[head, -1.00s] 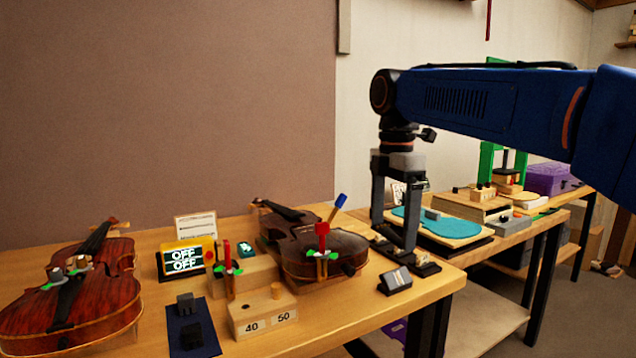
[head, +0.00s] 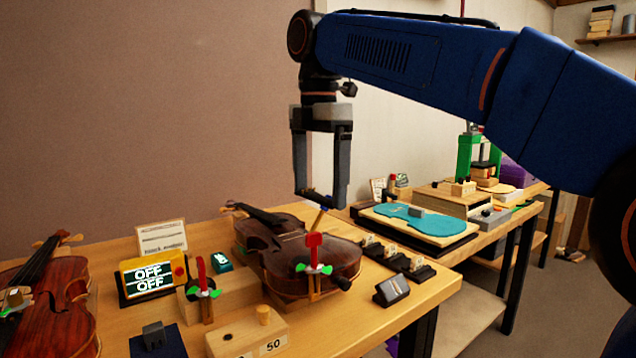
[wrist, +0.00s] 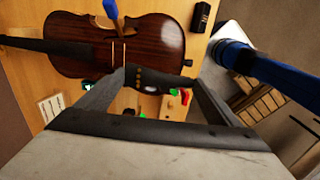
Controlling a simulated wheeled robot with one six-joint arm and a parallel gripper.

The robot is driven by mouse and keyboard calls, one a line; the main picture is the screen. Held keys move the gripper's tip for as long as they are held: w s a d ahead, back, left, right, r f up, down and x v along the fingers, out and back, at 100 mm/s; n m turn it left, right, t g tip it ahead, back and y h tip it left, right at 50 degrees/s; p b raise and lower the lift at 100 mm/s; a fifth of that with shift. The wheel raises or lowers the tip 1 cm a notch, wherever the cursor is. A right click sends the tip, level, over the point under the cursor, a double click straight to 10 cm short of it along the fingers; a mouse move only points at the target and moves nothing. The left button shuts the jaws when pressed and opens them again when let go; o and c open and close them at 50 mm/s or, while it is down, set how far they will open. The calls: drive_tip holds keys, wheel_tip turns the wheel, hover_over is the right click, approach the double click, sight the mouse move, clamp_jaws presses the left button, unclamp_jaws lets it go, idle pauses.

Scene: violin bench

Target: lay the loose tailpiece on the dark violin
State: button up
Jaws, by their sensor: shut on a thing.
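The dark violin (head: 288,262) lies on the bench in the head view, its neck pointing to the back left. It also shows in the wrist view (wrist: 150,38). My gripper (head: 320,196) is shut on the black tailpiece (wrist: 160,80), which lies crosswise between the fingertips. My gripper holds it above the violin's body, apart from the top as far as I can tell. A red-topped clamp (head: 313,250) with green wing parts stands at the violin's near edge.
A second, redder violin (head: 50,300) lies at the left. A black rack of small parts (head: 398,258) and a small tilted stand (head: 391,290) lie right of the dark violin.

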hover_over(319, 252)
drive_tip(key=shift+s+f, duration=0.1)
drive_tip(key=shift+f, duration=2.7)
drive_tip(key=shift+f, duration=2.35)
drive_tip(key=o, duration=0.9)
